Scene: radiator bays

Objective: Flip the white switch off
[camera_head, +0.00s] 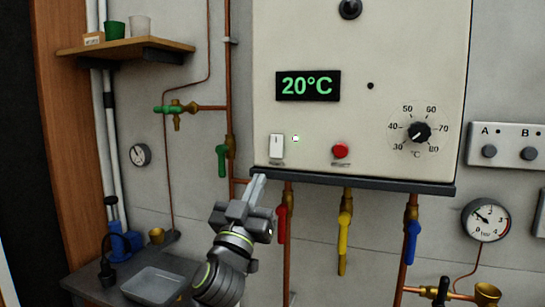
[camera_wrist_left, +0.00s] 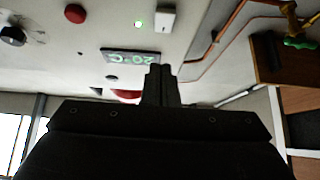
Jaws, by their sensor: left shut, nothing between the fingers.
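The white switch (camera_head: 277,146) is a small upright rocker at the lower left of the cream control panel. A small lit lamp (camera_head: 295,139) glows just right of it. My left gripper (camera_head: 257,184) is shut and empty, with its fingertips just below the switch, near the panel's dark lower edge, and apart from the switch. In the left wrist view the switch (camera_wrist_left: 166,20) shows at the top, beyond the closed fingertips (camera_wrist_left: 160,72). My right gripper is not in view.
The panel (camera_head: 390,60) carries a 20°C display (camera_head: 308,85), a red button (camera_head: 341,151) and a dial (camera_head: 420,132). Red (camera_head: 282,224), yellow (camera_head: 343,240) and blue (camera_head: 412,242) valve handles hang below. A green handle (camera_head: 222,160) is on the left pipe. A shelf (camera_head: 125,48) is upper left.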

